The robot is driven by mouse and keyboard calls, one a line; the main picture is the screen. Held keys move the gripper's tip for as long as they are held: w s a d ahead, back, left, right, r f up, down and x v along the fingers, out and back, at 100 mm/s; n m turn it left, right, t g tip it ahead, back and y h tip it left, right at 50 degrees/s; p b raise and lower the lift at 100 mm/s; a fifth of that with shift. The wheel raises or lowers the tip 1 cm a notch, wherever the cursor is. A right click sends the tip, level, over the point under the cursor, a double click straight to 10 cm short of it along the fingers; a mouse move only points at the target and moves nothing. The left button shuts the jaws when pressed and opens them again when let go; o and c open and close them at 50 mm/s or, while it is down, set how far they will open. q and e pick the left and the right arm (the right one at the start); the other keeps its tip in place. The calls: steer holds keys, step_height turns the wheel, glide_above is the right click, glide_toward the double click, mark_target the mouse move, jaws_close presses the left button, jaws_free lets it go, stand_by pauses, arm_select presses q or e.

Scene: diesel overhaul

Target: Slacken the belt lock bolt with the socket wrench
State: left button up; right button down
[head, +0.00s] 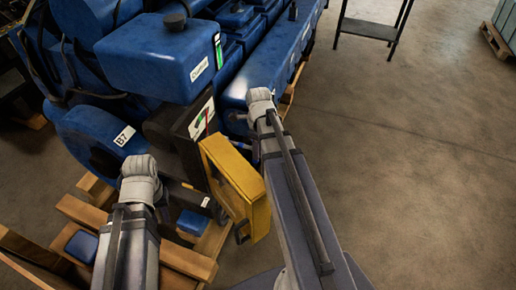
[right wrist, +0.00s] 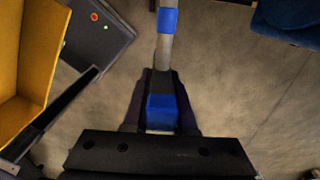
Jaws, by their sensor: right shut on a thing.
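The socket wrench (right wrist: 164,45) is in my right gripper (right wrist: 160,112) in the right wrist view. It has a grey shaft with a blue band and a blue-and-black handle, clamped between dark fingers. The shaft runs toward the top of that view, and its far end is cut off. In the head view my right arm ends beside the blue engine (head: 165,60), and its fingers are mostly hidden. My left arm ends in front of the round housing labelled B7, with its fingers hidden behind the wrist. I cannot make out the belt lock bolt in either view.
A yellow box (head: 235,175) stands between my arms, close to the right one; it also shows in the right wrist view (right wrist: 22,60). Wooden pallet beams (head: 185,262) lie below the engine. A dark table (head: 370,28) stands at the back.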

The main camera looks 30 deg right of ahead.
steer(key=shift+a, duration=0.1)
stand_by(0.3)
steer(key=shift+w+a, duration=0.45)
steer(key=shift+w, duration=0.15)
steer(key=shift+s+a, duration=0.1)
steer(key=shift+s, duration=0.2)
steer(key=shift+s+a+f+t+h, duration=0.1)
steer(key=shift+s+t+h, duration=0.05)
steer(key=shift+t+h, duration=0.5)
steer(key=shift+f+t+h+b, duration=0.1)
steer(key=shift+t+h+b, duration=0.55)
steer(key=shift+h+b, duration=0.2)
steer(key=shift+w+r+t+h, duration=0.2)
steer(key=shift+w+t+h, duration=0.1)
steer(key=shift+w, duration=0.05)
steer(key=shift+d, duration=0.2)
